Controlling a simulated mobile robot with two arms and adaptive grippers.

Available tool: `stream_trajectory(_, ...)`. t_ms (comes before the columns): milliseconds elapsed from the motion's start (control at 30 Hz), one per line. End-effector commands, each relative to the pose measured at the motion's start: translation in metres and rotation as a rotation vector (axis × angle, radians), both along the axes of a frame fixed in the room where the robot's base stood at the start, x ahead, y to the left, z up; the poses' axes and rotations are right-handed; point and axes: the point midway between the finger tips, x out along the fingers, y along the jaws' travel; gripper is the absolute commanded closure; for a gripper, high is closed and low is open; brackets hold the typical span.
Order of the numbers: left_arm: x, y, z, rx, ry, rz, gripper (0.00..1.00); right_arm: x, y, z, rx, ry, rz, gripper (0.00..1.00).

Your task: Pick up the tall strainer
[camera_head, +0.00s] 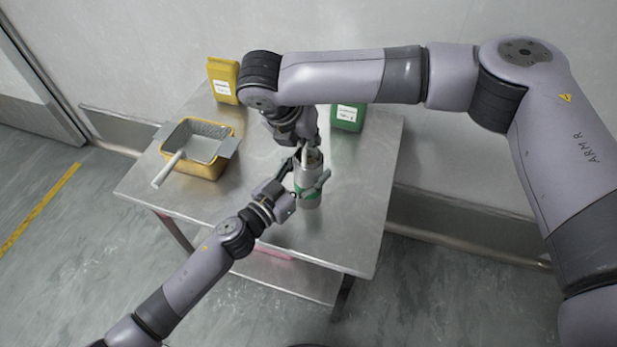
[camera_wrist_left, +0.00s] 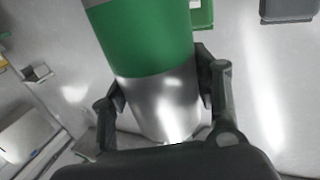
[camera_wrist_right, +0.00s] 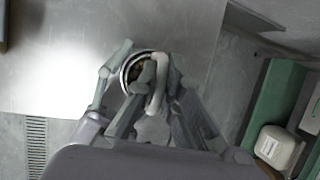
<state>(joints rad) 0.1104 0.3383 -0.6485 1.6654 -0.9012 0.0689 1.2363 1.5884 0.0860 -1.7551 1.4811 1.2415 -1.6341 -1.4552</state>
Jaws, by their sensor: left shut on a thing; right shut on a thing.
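A grey strainer (camera_head: 207,149) with mesh walls and a pale handle (camera_head: 168,170) sits in a yellow bin (camera_head: 205,171) at the table's left. No gripper is near it. A metal and green bean grinder (camera_head: 309,172) stands upright mid-table; its green band also shows in the left wrist view (camera_wrist_left: 150,42). My left gripper (camera_head: 308,181) is shut around the grinder's body, a finger on either side. My right gripper (camera_head: 310,150) is above the grinder, shut on a pale handle-like part (camera_wrist_right: 158,88) at its open top. The right arm partly hides this grasp.
A yellow box (camera_head: 223,79) and a green box (camera_head: 348,115) stand at the table's back edge, near the wall. The metal table (camera_head: 345,225) is clear at its front and right. A lower shelf (camera_head: 300,278) holds a pink item (camera_head: 272,252).

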Motion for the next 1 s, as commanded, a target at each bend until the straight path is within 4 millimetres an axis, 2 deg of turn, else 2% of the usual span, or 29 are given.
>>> stream_trajectory(333,0.000,0.000,0.000,0.001,0.001,0.000,0.80,0.001,0.000,0.002,0.001,-0.002,0.000,1.00)
stream_trajectory(467,0.000,0.000,0.000,0.001,0.001,0.000,0.80,0.001,0.000,0.009,0.002,-0.004,0.000,1.00)
stream_trajectory(667,0.000,0.000,-0.001,0.001,0.002,0.000,0.80,0.002,0.000,0.049,0.003,-0.007,-0.001,1.00)
stream_trajectory(1000,0.000,0.000,-0.001,0.001,0.002,0.000,0.80,0.001,0.000,0.139,0.002,-0.005,-0.001,1.00)
